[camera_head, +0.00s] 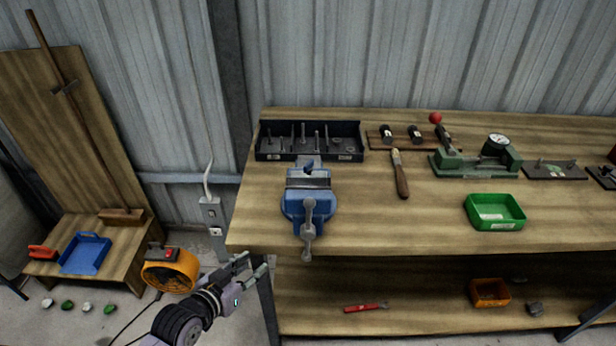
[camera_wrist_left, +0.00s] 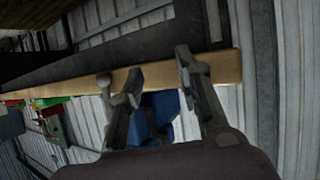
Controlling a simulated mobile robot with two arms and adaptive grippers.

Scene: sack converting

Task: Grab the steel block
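My left gripper (camera_head: 254,263) is open and empty, in front of the workbench's left front corner and below the blue vise (camera_head: 306,203). In the left wrist view the two fingers of my left gripper (camera_wrist_left: 160,65) stand apart, with blue parts of the vise (camera_wrist_left: 160,112) behind them. I cannot tell surely which thing is the steel block. A small grey lump (camera_head: 535,309) lies at the right of the lower shelf, far from my left gripper. Grey metal also shows at the vise jaws (camera_head: 308,183). My right gripper is not in view.
An orange fan (camera_head: 170,275) stands left of my gripper.

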